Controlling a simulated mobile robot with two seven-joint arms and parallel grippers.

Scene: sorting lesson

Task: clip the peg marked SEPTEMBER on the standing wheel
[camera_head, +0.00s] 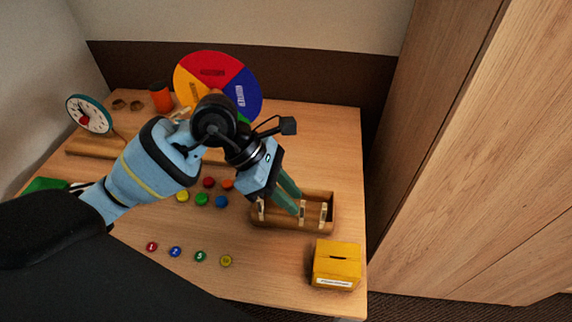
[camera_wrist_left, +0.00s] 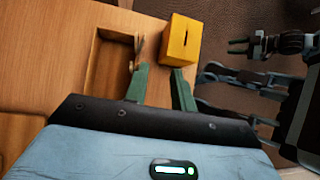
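The standing wheel (camera_head: 212,68), with red, yellow, blue and green sectors, stands upright at the back of the table, its lower part hidden by my left arm. A wooden tray (camera_head: 280,223) holds several pale pegs, one (camera_head: 323,211) near its right end; it also shows in the left wrist view (camera_wrist_left: 103,70). No SEPTEMBER mark is legible. My left gripper (camera_head: 297,203) is open, its green fingers pointing down at the tray. In the left wrist view, a peg (camera_wrist_left: 138,48) is just beyond the left fingertip, not between the fingers. My right gripper (camera_wrist_left: 232,46) appears open, off the table.
A yellow slotted box (camera_head: 337,265) stands right of the tray, near the front edge. Coloured buttons (camera_head: 202,199) lie left of the tray, with numbered discs (camera_head: 200,256) in front. A clock (camera_head: 89,114) and an orange cup (camera_head: 161,97) stand at the back left.

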